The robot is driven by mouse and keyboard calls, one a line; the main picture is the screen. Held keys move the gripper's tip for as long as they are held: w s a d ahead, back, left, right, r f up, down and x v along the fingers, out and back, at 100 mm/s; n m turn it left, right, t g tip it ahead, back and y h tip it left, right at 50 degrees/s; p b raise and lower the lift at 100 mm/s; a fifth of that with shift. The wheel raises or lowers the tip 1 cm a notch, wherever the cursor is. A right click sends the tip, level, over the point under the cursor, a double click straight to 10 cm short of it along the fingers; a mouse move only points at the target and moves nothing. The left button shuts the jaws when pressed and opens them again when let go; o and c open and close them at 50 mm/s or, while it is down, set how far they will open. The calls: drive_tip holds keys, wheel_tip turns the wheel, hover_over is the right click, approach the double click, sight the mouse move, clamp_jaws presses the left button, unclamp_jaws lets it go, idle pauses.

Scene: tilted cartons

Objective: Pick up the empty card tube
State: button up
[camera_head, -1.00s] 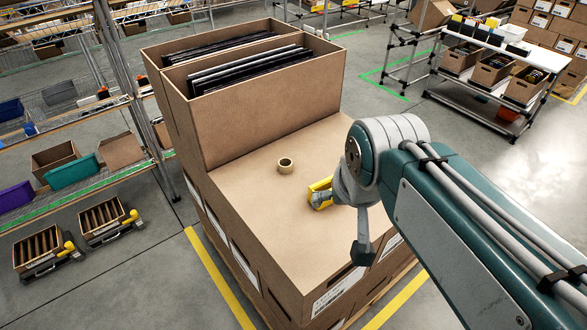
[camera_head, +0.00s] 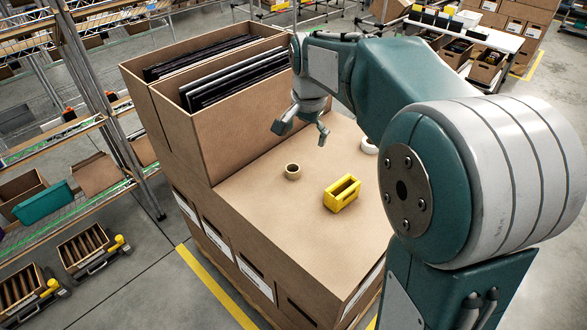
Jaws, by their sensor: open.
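The empty card tube (camera_head: 292,171) is a short tan ring standing on the flat brown carton top, with its dark round opening facing up. My gripper (camera_head: 303,133) is open and empty, above and a little behind the tube in the picture, with its two fingers spread. It is apart from the tube and does not hide it.
A yellow open box (camera_head: 342,193) stands right of the tube, and a white roll (camera_head: 369,146) lies farther right, partly behind my arm. A tall open carton (camera_head: 245,105) with dark flat items rises behind. The carton top's front is clear.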

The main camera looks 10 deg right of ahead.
drive_tip(key=w+a+f+m+g, duration=0.1)
drive_tip(key=w+a+f+m, duration=0.1)
drive_tip(key=w+f, duration=0.4)
drive_tip(key=m, duration=0.2)
hover_over(292, 169)
drive_tip(key=s, duration=0.1)
wheel_tip(292, 169, down, 4)
drive_tip(key=shift+g, duration=0.4)
drive_tip(key=f, duration=0.4)
drive_tip(key=shift+s+a+f, duration=0.15)
drive_tip(key=shift+a, duration=0.2)
drive_tip(key=f, duration=0.6)
drive_tip(key=shift+s+d, duration=0.2)
drive_tip(key=shift+d, duration=0.05)
drive_tip(key=c, duration=0.8)
